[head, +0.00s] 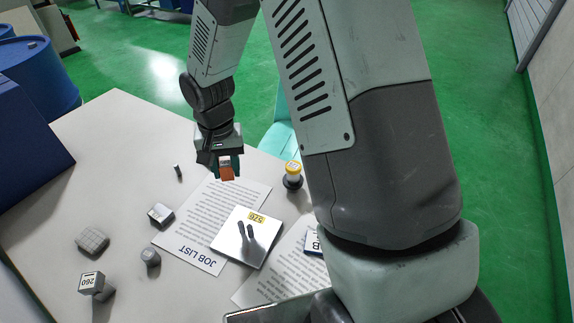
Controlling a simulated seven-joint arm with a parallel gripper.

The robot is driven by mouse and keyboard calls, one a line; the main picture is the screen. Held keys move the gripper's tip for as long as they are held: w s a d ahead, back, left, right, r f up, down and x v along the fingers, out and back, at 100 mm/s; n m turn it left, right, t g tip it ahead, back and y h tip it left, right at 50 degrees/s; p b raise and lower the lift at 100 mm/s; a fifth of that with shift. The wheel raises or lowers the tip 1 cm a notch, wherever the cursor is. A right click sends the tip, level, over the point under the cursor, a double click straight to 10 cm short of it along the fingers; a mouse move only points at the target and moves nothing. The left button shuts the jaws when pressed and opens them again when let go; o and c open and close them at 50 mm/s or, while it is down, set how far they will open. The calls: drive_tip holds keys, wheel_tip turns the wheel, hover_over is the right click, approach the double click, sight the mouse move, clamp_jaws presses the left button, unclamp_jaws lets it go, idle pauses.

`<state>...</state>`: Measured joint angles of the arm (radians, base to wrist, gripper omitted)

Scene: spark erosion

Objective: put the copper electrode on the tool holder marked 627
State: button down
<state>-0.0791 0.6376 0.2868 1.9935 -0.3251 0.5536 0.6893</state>
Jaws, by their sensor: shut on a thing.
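My gripper (228,175) is shut on the copper electrode (227,173), a small orange-brown block, and holds it above the far part of the table, near the top of a printed sheet. The jaws cover part of the electrode. No label clearly reads 627. A small upright post with a yellow label (293,168) stands right of my gripper; its number is too small to read. A shiny square plate with a yellow number label (257,218) lies nearer, and a grey block with a white number label (92,282) stands at the lower left. Both numbers are hard to read.
Printed sheets (192,248) lie on the pale table (95,140). A grey ribbed block (92,240), a small block (160,214), a short cylinder (150,257) and a tiny dark piece (178,171) stand apart. My arm hides the table's right side, partly covering a blue-labelled item (313,243).

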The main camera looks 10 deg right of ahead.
drive_tip(key=w+d+r+m, duration=0.2)
drive_tip(key=d+m, duration=0.2)
drive_tip(key=d, duration=0.4)
drive_tip(key=w+d+r+m, duration=0.3)
drive_tip(key=d+m, duration=0.1)
drive_tip(key=d, duration=0.5)
hover_over(294, 165)
wheel_tip(294, 165, down, 6)
drive_tip(key=shift+r, duration=0.25)
drive_tip(key=shift+f, duration=2.3)
drive_tip(key=c, duration=0.7)
unclamp_jaws()
drive_tip(key=shift+f, duration=0.15)
wheel_tip(294, 165, up, 12)
drive_tip(key=shift+r, duration=0.2)
